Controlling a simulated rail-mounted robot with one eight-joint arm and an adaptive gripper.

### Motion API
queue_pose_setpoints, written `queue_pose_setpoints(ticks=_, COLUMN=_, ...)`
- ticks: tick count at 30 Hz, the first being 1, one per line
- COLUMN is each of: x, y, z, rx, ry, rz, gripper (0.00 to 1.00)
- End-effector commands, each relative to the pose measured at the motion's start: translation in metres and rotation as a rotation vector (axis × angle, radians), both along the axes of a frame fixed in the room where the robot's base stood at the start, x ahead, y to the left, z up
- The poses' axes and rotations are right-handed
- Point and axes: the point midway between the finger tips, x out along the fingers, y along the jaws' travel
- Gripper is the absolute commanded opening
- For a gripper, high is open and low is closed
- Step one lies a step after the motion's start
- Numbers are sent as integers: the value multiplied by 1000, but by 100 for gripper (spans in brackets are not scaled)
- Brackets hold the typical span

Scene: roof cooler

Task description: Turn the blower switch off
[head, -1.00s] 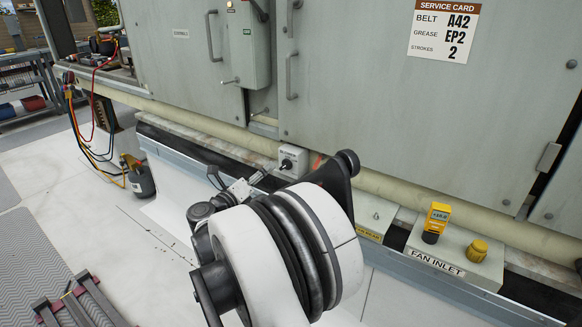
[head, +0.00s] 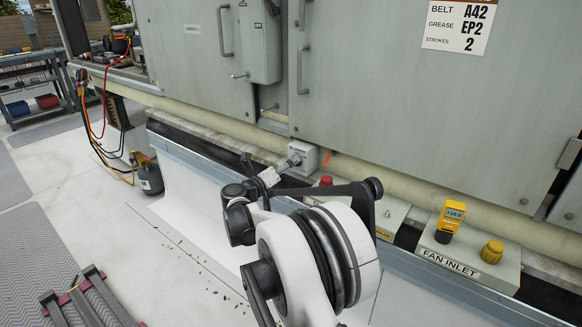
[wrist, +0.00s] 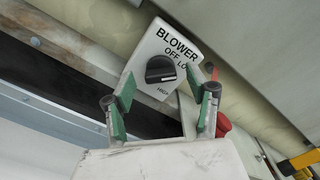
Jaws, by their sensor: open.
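The blower switch is a pale grey box (head: 305,157) under the cabinet doors in the head view. In the wrist view its face reads BLOWER, with OFF, LO and a lower label around a black rotary knob (wrist: 160,69). I cannot tell for sure which label the knob points to. My gripper (wrist: 167,88) is open, with one green-padded finger to each side of the knob, and nothing is between them. The knob appears just ahead of the fingertips; contact is not visible. In the head view my gripper (head: 282,170) is at the box's left front, hiding part of it.
A red knob (head: 326,181) sits right of the switch. Further right are a yellow meter (head: 449,217) and a yellow cap (head: 492,251) on the FAN INLET box (head: 470,274). A pale pipe (head: 400,179) runs behind. A gas bottle with hoses (head: 149,176) stands left.

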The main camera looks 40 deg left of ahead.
Motion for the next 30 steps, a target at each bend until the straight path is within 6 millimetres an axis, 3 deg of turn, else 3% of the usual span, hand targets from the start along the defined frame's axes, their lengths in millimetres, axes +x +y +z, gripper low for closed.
queue_pose_setpoints(ticks=6, x=16, y=1, z=0, rx=0, ry=0, rz=0, gripper=52)
queue_pose_setpoints(ticks=15, x=18, y=1, z=0, rx=0, ry=0, rz=0, gripper=52)
queue_pose_setpoints(ticks=25, x=18, y=1, z=0, rx=0, ry=0, rz=0, gripper=10)
queue_pose_setpoints(ticks=30, x=18, y=1, z=0, rx=-7, ry=0, rz=0, gripper=7)
